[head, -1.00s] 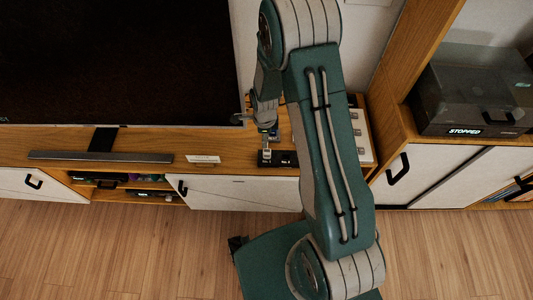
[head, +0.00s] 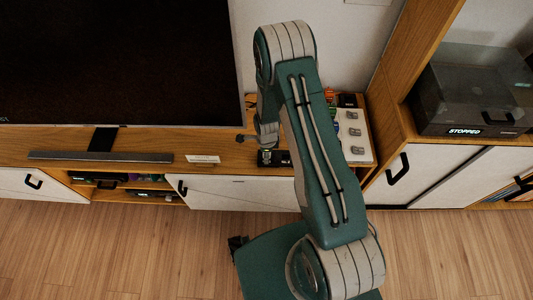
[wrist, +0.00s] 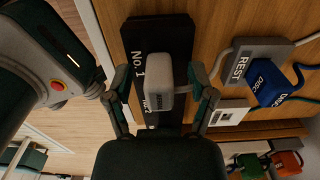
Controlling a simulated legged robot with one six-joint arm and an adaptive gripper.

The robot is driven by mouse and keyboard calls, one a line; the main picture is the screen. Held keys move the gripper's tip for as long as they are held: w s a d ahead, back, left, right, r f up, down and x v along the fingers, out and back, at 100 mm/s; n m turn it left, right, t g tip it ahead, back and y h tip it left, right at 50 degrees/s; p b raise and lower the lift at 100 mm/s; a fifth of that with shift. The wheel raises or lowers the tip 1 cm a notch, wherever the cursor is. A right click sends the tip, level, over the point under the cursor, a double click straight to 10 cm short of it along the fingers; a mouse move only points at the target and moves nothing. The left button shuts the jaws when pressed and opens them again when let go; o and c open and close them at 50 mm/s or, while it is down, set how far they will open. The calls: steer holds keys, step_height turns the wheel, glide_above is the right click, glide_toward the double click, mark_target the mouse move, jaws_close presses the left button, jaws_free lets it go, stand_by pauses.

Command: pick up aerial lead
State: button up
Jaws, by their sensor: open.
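A pale grey plug with small lettering (wrist: 158,102), likely the aerial lead's end, stands at a black block (wrist: 152,50) marked "No. 1" and "No. 2" in the wrist view. The lettering on the plug is too small to read. My gripper (wrist: 160,98) is open, with one finger on each side of the plug. I cannot tell whether either finger touches it. In the head view, the black block (head: 270,163) lies at the front of the wooden cabinet top, and my gripper is mostly hidden there behind my arm.
A grey holder marked "REST" (wrist: 250,60), a blue plug (wrist: 270,84) and a white wall-type plate (wrist: 229,113) lie right of the block in the wrist view. Red (wrist: 287,163) and green connectors are nearby. A large television (head: 110,60) stands left.

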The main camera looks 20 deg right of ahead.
jaws_close()
stand_by(0.3)
